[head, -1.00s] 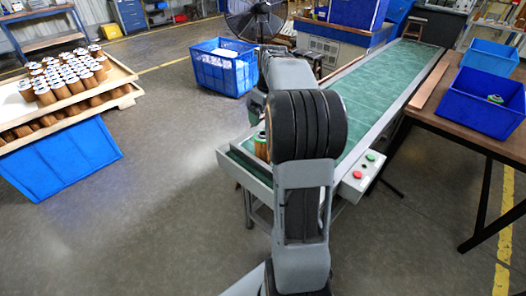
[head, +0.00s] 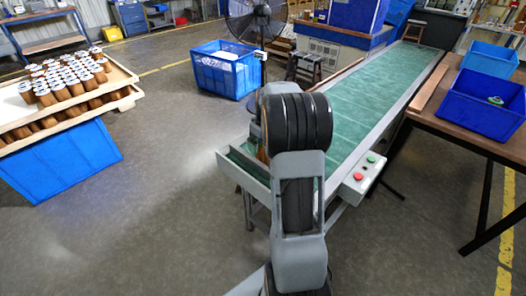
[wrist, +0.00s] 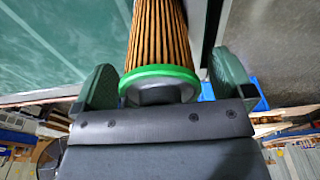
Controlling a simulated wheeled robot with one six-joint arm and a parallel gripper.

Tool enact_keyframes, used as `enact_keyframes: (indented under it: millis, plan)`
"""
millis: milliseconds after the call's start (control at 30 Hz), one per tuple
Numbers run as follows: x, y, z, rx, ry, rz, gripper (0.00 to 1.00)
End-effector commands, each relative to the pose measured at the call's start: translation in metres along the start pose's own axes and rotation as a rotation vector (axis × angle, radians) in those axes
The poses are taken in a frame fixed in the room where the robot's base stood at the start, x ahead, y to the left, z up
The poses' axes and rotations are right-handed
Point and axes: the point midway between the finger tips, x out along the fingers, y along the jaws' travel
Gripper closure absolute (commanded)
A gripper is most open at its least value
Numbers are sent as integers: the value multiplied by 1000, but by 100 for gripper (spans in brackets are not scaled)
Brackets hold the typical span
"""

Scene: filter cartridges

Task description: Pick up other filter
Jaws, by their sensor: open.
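A filter cartridge with brown pleats and a green end ring (wrist: 160,72) lies between the two dark green fingers of my gripper (wrist: 164,68) in the wrist view. The fingers are open, with a gap showing on each side of the ring. In the head view a small brown part of this filter (head: 262,154) shows at the near end of the green conveyor (head: 370,100); my arm hides the rest and my gripper. Another filter with a green top (head: 495,100) is in the blue bin (head: 475,112) on the right table.
Many brown cartridges (head: 70,80) stand on a wooden tray at the left. A control box (head: 362,175) with red and green buttons sits at the conveyor's near right side. The conveyor beyond my arm is clear.

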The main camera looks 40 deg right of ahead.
Motion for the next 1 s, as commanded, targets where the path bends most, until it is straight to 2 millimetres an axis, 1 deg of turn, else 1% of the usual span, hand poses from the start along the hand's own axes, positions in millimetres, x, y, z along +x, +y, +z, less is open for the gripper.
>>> enact_keyframes:
  millis: [100,367,900,933,1000]
  plan:
    - [7,0,0,0,-1,-1,1]
    - [8,0,0,0,0,0,2]
    - [7,0,0,0,0,0,53]
    - [7,0,0,0,0,0,56]
    - [7,0,0,0,1,0,57]
